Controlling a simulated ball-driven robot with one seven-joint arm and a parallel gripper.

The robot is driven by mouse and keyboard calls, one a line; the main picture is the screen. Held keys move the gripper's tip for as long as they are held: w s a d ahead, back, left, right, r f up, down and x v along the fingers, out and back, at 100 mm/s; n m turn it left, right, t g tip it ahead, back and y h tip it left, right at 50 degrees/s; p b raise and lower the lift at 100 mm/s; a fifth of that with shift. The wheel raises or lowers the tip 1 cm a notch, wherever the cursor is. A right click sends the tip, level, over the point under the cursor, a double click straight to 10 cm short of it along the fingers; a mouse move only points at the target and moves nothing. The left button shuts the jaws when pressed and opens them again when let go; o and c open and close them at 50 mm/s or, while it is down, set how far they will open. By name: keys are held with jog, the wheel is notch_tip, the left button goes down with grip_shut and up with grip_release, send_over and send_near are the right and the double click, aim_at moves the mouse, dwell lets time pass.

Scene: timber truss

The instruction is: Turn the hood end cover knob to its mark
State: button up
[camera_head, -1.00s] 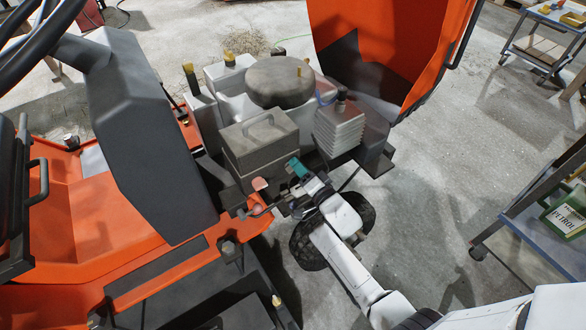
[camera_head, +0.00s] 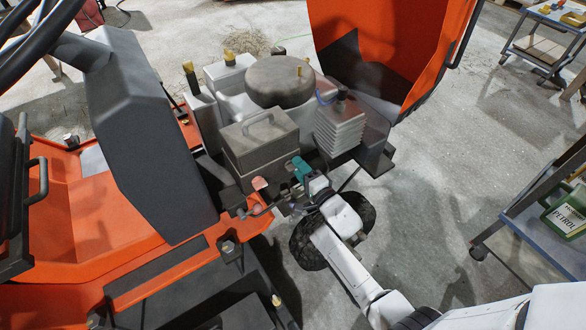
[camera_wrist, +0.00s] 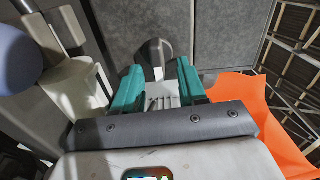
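A grey knob with a rounded, upright grip (camera_wrist: 156,53) stands against a grey panel in the wrist view. I take it to be the hood end cover knob. My gripper (camera_wrist: 160,72) has two teal fingers spread apart, with the knob at or just beyond their tips. There appears to be a gap on its sides, and I cannot tell whether either finger touches it. No mark can be made out. In the head view my gripper (camera_head: 301,172) is at the front of the engine bay, beside the grey box, and the knob cannot be picked out there.
The grey box (camera_head: 259,140) with a handle and the ribbed block (camera_head: 338,128) stand close to my gripper. A raised orange hood panel (camera_head: 395,35) is behind. A trolley (camera_head: 540,215) with a petrol can (camera_head: 568,213) stands at right. The concrete floor between is clear.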

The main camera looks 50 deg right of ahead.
jog(key=shift+o, duration=1.1)
jog(key=shift+p+v, duration=1.05)
jog(key=shift+v, duration=0.85)
jog(key=shift+p+v, duration=0.4)
jog(key=shift+v, duration=0.65)
jog(key=shift+r, duration=0.1)
